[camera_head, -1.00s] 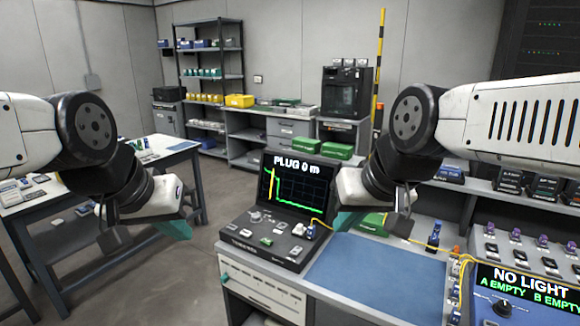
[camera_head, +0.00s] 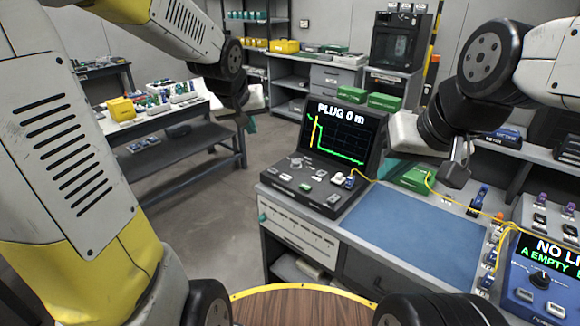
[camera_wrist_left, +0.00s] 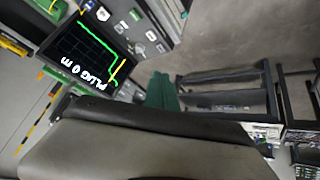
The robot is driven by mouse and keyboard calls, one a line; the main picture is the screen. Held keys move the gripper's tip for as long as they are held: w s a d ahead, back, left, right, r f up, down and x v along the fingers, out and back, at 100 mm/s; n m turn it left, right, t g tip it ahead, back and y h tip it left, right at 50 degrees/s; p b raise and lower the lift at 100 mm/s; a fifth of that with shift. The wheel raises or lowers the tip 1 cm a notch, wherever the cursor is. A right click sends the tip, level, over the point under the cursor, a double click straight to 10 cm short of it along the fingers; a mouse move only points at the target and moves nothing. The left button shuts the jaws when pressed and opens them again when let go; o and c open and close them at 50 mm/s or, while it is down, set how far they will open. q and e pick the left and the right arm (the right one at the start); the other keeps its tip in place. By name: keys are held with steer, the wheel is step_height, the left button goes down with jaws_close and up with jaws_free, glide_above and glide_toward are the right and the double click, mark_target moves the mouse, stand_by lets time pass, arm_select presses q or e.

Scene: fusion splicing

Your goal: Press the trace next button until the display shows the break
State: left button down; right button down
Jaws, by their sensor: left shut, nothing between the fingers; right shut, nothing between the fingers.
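The trace instrument (camera_head: 312,188) stands on the grey bench, with its lid screen (camera_head: 335,138) raised. The screen reads "PLUG 0 m" above a green trace with a yellow marker line near its left end. Small buttons and a knob (camera_head: 296,163) sit on its front panel; their labels are too small to read. In the left wrist view the screen (camera_wrist_left: 88,45) appears tilted. My left gripper (camera_head: 250,124) is shut and empty in the air, left of the instrument. Its teal fingers (camera_wrist_left: 163,92) also show in the wrist view. My right gripper (camera_head: 388,166) is shut and empty, right of the screen.
A blue mat (camera_head: 405,225) lies bare right of the instrument. A yellow fibre (camera_head: 440,194) runs from the instrument to the right. A blue unit (camera_head: 540,275) reading "NO LI…" stands at far right. A side table (camera_head: 190,112) with parts is at left, with open floor between.

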arm_select(q)
steer(key=w+d+f, duration=0.2)
steer(key=w+f, duration=0.4)
steer(key=w, duration=0.4)
steer(key=n+t+h, duration=0.1)
steer(key=n+h, duration=0.1)
steer(key=h, duration=0.1)
glide_above(284, 178)
step_height(284, 178, down, 10)
steer(key=shift+d+r, duration=0.1)
steer(key=shift+r, duration=0.05)
steer(key=shift+f, duration=4.4)
steer(key=shift+f, duration=0.15)
steer(key=shift+f, duration=0.3)
